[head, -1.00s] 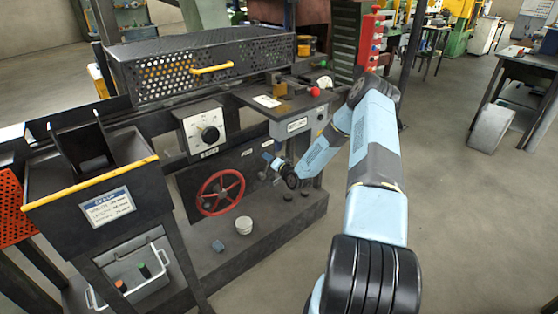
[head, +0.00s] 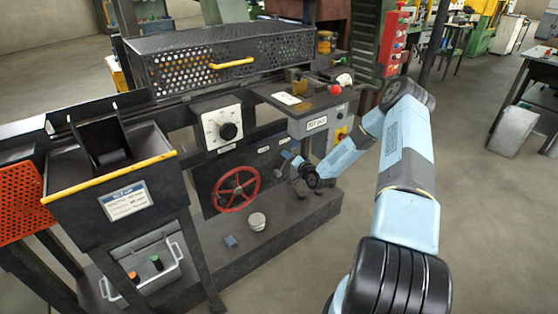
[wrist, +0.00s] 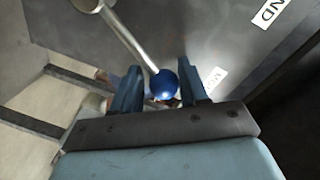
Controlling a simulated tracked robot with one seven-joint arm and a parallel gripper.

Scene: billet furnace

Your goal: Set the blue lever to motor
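The blue lever shows in the wrist view as a shiny blue ball knob (wrist: 163,85) on a pale metal rod that runs to the upper left. My gripper (wrist: 160,68) is open, with one dark blue finger on each side of the knob. A white label (wrist: 214,78) starting with "MO" is beside the right finger; the rest is hidden. Another label (wrist: 268,12) ending in "ND" is at the upper right. In the head view my gripper (head: 290,157) is at the dark panel, and the knob cannot be told apart from the fingers.
A red handwheel (head: 235,190) is left of my gripper, below a white dial box (head: 222,127). A small pale pot (head: 257,221) and a blue block (head: 231,241) are on the plinth (head: 290,232). A grey control box (head: 318,122) overhangs.

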